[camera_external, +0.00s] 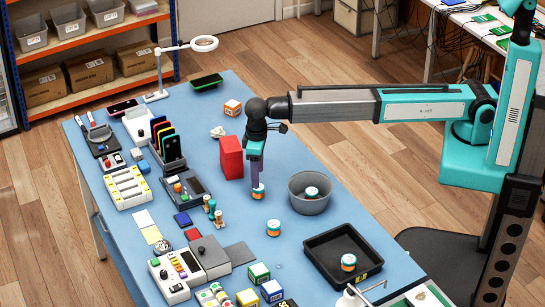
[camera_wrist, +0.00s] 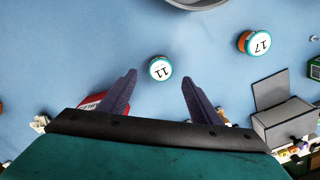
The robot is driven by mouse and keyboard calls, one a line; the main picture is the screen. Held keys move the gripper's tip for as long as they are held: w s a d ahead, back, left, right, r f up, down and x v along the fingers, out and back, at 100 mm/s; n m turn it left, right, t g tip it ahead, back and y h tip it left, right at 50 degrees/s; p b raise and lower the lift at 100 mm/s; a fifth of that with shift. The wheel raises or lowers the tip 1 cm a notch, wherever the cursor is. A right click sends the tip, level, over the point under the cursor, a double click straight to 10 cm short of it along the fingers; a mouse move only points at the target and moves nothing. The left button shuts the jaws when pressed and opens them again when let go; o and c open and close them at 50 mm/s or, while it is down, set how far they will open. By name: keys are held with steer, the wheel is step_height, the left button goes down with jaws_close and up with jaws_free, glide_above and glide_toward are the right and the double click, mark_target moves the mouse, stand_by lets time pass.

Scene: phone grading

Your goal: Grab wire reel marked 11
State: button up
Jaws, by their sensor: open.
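The wire reel marked 11 (camera_wrist: 160,68) stands upright on the blue table, its white label facing up with a teal rim. In the wrist view it shows between and slightly beyond the two dark fingertips of my gripper (camera_wrist: 159,77), with blue table visible on both sides of it. In the external view the reel (camera_external: 258,193) is directly below my downward-pointing gripper (camera_external: 257,178). My gripper is open and empty. Whether the fingers reach down beside the reel is hard to tell.
A reel marked 17 (camera_wrist: 258,43) stands to the right in the wrist view. A grey bowl (camera_external: 309,205) holding a reel, a red box (camera_external: 231,158) and a black tray (camera_external: 312,247) with another reel are nearby. Bare table surrounds reel 11.

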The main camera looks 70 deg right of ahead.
steer(key=shift+f, duration=0.6)
steer(key=shift+f, duration=0.15)
steer(key=shift+s+f+p, duration=0.15)
steer(key=shift+f+p, duration=1.05)
steer(key=shift+f, duration=1.25)
steer(key=c, duration=1.1)
steer(key=shift+r, duration=0.1)
steer(key=shift+r+b, duration=1.45)
steer(key=shift+r, duration=3.45)
